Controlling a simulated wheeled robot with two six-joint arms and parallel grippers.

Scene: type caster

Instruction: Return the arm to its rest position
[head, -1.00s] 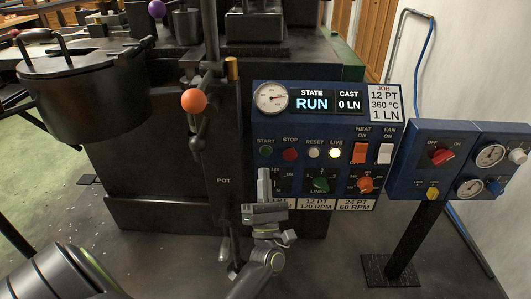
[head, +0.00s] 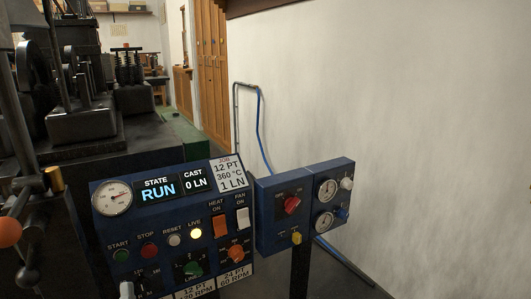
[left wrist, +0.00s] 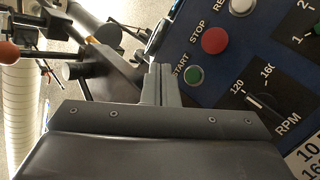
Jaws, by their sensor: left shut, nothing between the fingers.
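My left gripper (left wrist: 160,84) is shut and empty in the left wrist view. Its fingertips appear in front of the blue control panel (left wrist: 225,82), near the green START button (left wrist: 194,75) and red STOP button (left wrist: 215,41); I cannot tell the gap to the panel. In the head view only a fingertip of the left gripper (head: 126,290) shows at the bottom edge, in front of the panel's lower left corner. The rest of the left arm is out of that view. My right gripper is in neither view.
The panel screen (head: 158,190) reads RUN and 0 LN, and the LIVE lamp (head: 196,234) glows. A smaller blue box (head: 264,215) with a red knob and gauges stands to the right. An orange ball knob (head: 9,232) and dark machine parts are at the left. A pale wall (head: 430,130) fills the right.

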